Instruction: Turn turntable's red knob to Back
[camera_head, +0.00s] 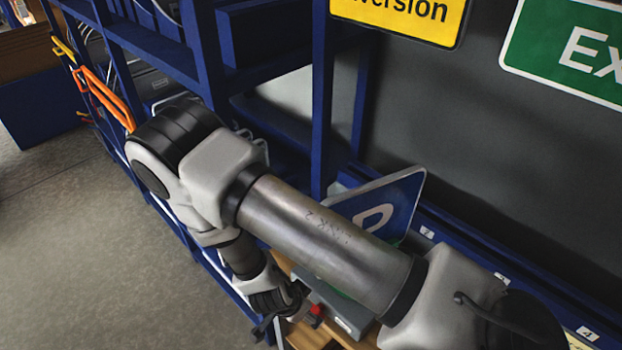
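A small red knob (316,310) shows low in the head view, on or beside a grey box (357,316) that bears a white label. I take this to be the turntable's control; its markings cannot be read and my arm covers part of it. My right gripper (270,322), on the arm that comes in from the lower right, hangs just left of the red knob. Its dark fingers are small and partly hidden, so I cannot tell whether they are open or touch anything. My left gripper is not in view.
A blue rack (322,95) stands behind my arm. A blue sign (392,205) leans behind it. A yellow sign (405,15) and a green sign (570,50) hang on the dark panel. Orange clamps (105,98) hang at left. The floor (90,240) at left is clear.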

